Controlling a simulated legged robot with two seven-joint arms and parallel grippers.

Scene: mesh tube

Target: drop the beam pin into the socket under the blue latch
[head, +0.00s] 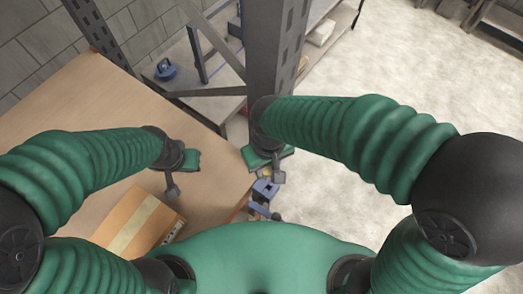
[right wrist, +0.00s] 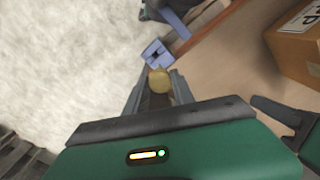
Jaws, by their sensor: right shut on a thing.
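My right gripper (head: 277,174) is shut on the beam pin (right wrist: 160,80). Its round, brass-yellow end shows between the fingers (right wrist: 158,92) in the right wrist view; the rest of it is hidden. Just beyond the pin in that view is a blue block with a dark opening (right wrist: 157,53), seemingly the socket. A blue bar (right wrist: 178,25), seemingly the latch, lies beside it. In the head view the blue block (head: 264,189) is just below the right gripper, at the table's edge. I cannot tell whether the pin touches it. My left gripper (head: 172,191) hangs over the table, its jaws unclear.
The wooden table (head: 75,110) fills the left, with a cardboard box (head: 135,222) near its front edge. A grey steel upright (head: 273,50) and a shelf with a blue object (head: 165,69) stand behind. Pale floor (head: 420,70) is open at right.

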